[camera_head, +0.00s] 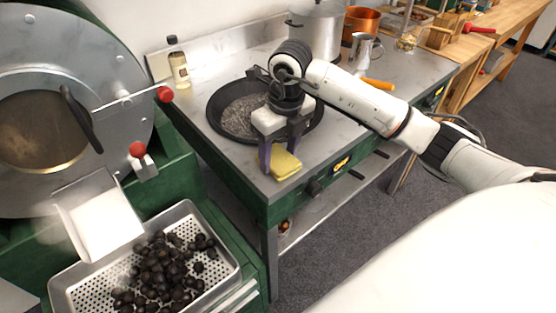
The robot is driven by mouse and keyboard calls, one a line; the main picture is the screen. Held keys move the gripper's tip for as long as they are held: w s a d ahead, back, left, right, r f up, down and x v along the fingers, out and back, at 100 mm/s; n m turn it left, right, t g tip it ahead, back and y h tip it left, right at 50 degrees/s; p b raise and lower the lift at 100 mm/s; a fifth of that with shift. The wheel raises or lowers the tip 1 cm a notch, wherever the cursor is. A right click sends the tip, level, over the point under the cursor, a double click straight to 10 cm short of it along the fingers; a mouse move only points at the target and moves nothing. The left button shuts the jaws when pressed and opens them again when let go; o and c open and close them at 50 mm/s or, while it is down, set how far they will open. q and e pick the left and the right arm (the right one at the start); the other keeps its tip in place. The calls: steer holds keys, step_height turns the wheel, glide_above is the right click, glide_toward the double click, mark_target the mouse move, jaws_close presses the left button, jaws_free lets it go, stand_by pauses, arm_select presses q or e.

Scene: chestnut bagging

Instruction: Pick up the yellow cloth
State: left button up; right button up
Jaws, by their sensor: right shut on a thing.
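The yellow cloth (286,164) is a small folded pad at the front edge of the steel worktop. My right gripper (281,160) comes down over it from above, with its dark purple fingers on either side of the cloth. The gripper is shut on the cloth. The cloth looks to be at or just above the worktop; I cannot tell if it touches. My left gripper is not in view.
A dark round pan (226,112) sits right behind the gripper. A bottle (178,66), a steel pot (316,30), a copper pot (362,22) and a metal jug (361,50) stand farther back. A perforated tray (222,262) holds dark chestnuts (165,270) below left.

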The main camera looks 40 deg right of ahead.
mark_target(279, 159)
step_height(279, 159, up, 10)
steer(key=shift+b, duration=0.3)
stand_by(0.3)
steer(key=o, duration=0.4)
steer(key=shift+c, duration=1.6)
